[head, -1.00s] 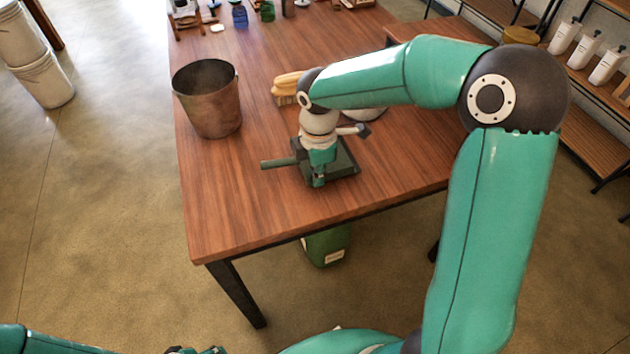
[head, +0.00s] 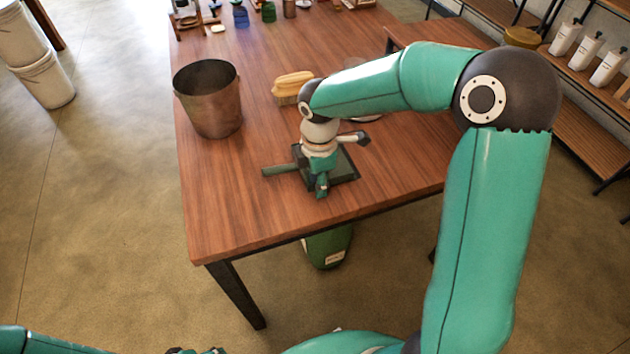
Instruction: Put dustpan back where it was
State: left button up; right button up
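The dark green dustpan (head: 344,172) is on or just above the near part of the wooden table, with its handle (head: 279,170) pointing left. My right gripper (head: 321,188) points down over the dustpan and hides its middle. Its fingertips are at the near side of the pan. Whether the fingers are closed on the dustpan cannot be made out. Part of what looks like my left gripper (head: 195,350) shows at the bottom edge, away from the table and mostly cut off.
A rusty metal bucket (head: 210,105) stands on the table's left side. A yellow brush (head: 293,87) lies behind the dustpan, and a pale round item behind my arm is mostly hidden. The near left table top is clear. A green container (head: 328,245) stands below the table.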

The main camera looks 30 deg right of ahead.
pick_arm(q)
jog(key=shift+r+p, duration=0.7)
jog(key=shift+r, duration=0.05)
pick_arm(e)
notch_tip(320, 180, up, 12)
jog(key=shift+r, duration=0.15)
pick_arm(q)
jog(key=shift+s, duration=0.15)
pick_arm(e)
jog(key=shift+s, duration=0.1)
